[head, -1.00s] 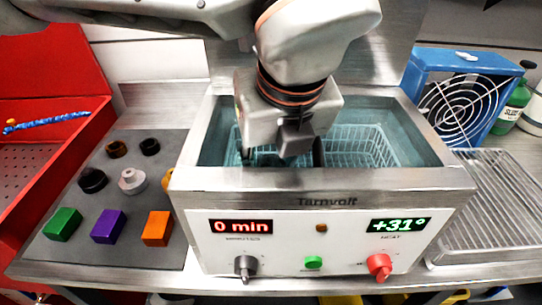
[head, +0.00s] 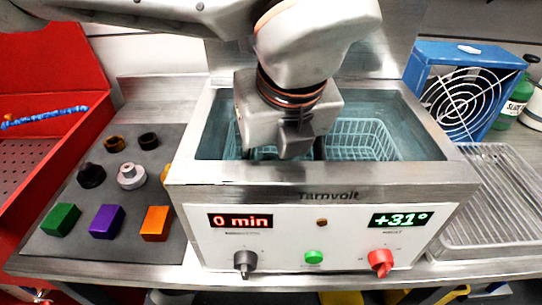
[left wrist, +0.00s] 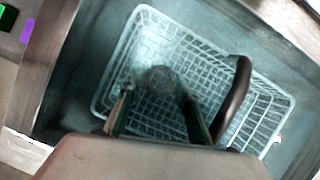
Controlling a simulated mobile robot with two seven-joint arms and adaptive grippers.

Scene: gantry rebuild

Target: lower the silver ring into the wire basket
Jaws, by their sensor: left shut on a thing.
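The wire basket (head: 368,141), a pale mesh box, sits inside the open steel bath (head: 425,155); it also fills the middle of the left wrist view (left wrist: 268,108). Its dark curved handle (left wrist: 236,97) rises right of my fingers. My left gripper (head: 296,150) points down into the bath, over the basket. In the left wrist view its two fingers (left wrist: 158,103) are apart, with a dim, greyish round thing between their tips, which looks like the silver ring (left wrist: 160,78). The gripper is shut on it. The gripper body hides the ring in the head view. My right gripper is not in view.
The bath's front wall bears displays and knobs. Left, a grey mat (head: 100,250) holds coloured blocks and several round parts, one of them pale grey (head: 131,177). A red bin (head: 40,90) is farther left. A blue fan (head: 463,90) and wire rack (head: 490,205) stand right.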

